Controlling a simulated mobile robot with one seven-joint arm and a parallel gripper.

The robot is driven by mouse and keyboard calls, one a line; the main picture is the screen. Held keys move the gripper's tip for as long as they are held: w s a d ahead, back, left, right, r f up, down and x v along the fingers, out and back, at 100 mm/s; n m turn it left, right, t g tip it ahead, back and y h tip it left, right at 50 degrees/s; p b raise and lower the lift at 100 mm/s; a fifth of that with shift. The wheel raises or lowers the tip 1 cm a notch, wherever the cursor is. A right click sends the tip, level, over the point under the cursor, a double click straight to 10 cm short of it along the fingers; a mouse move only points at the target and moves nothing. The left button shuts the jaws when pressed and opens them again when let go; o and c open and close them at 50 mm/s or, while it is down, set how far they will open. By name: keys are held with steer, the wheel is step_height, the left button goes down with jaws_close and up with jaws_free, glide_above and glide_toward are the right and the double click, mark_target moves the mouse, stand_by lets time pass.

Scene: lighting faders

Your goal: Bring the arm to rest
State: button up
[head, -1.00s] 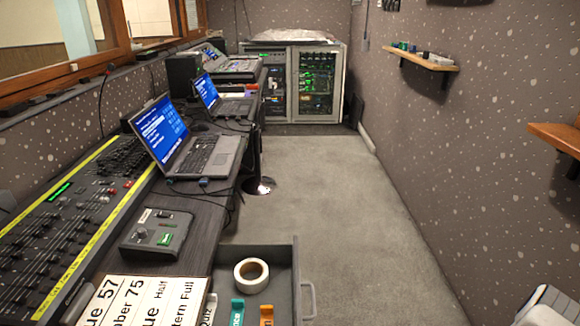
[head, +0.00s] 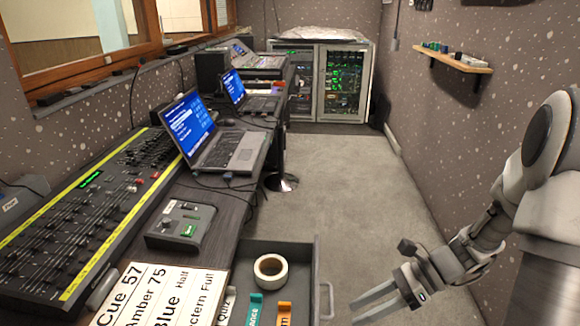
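My gripper (head: 366,303) is at the lower right of the head view, over the carpet and to the right of the open drawer. Its two pale fingers point left and are apart, with nothing seen between them. My arm (head: 490,235) comes in from the right edge, bent at the elbow, and hangs clear of the desk and the wall.
An open drawer (head: 306,250) holds a tape roll (head: 270,270) and colored tabs. The lighting desk (head: 75,225), a small box (head: 182,227), a cue card (head: 160,295) and laptops line the left. A wall shelf (head: 455,60) is at right. The carpet (head: 350,185) is clear.

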steer(key=s+r+n+t+h+p, duration=0.2)
steer(key=r+n, duration=0.5)
steer(key=r, duration=0.4)
steer(key=s+r+n+t+h+p, duration=0.2)
steer(key=s+r+n+h+p, duration=0.2)
steer(key=r, duration=0.7)
steer(key=s+r+n+t+h+p, duration=0.3)
steer(key=r+n+h+p, duration=0.2)
steer(key=r+n+p, duration=0.3)
step_height(320, 180, up, 3)
steer(key=shift+a+f+n, duration=0.1)
steer(key=shift+a+n, duration=0.25)
steer(key=shift+n, duration=0.45)
